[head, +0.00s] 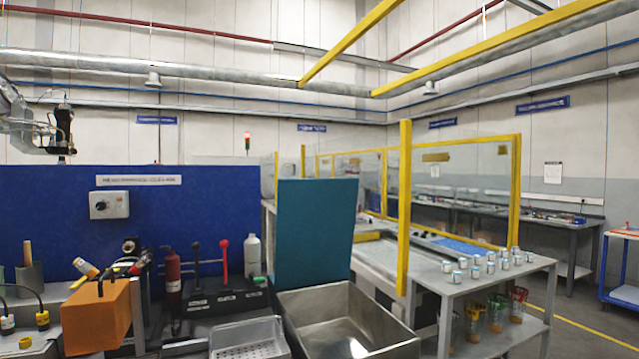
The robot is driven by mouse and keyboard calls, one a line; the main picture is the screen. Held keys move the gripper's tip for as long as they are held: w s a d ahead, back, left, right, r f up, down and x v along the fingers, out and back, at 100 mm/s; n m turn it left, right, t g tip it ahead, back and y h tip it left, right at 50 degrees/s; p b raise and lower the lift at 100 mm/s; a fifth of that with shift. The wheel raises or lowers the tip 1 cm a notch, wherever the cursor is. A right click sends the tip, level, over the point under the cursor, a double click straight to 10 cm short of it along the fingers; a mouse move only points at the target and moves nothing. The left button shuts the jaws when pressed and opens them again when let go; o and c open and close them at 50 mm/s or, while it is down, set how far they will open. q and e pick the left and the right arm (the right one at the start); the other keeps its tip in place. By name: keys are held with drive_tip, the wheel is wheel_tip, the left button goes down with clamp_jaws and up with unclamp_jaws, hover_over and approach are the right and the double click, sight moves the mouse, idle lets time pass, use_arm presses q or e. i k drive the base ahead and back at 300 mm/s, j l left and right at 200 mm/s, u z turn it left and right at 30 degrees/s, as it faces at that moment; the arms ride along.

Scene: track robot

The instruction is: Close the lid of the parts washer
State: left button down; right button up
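The parts washer is an open grey metal basin (345,325) at the bottom centre, its front cut off by the picture's lower edge. Its teal lid (315,232) stands up at the back of the basin, nearly upright and leaning slightly back. The inside of the basin shows and looks empty. Neither of my grippers can be made out for sure in this view. A grey and black arm-like mechanism shows at the upper left above the blue panel; I cannot tell whether it is mine.
A perforated grey tray (248,340) stands left of the basin. Behind it are a black lever box (225,296) and a white bottle (253,256). An orange box (97,317) is at lower left. A bench (455,297) with several small cans and a yellow post (404,205) stand right.

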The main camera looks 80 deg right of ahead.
sight(316, 218)
drive_tip(key=i+j+z, duration=0.1)
drive_tip(key=z, duration=3.6)
drive_tip(key=j, duration=0.1)
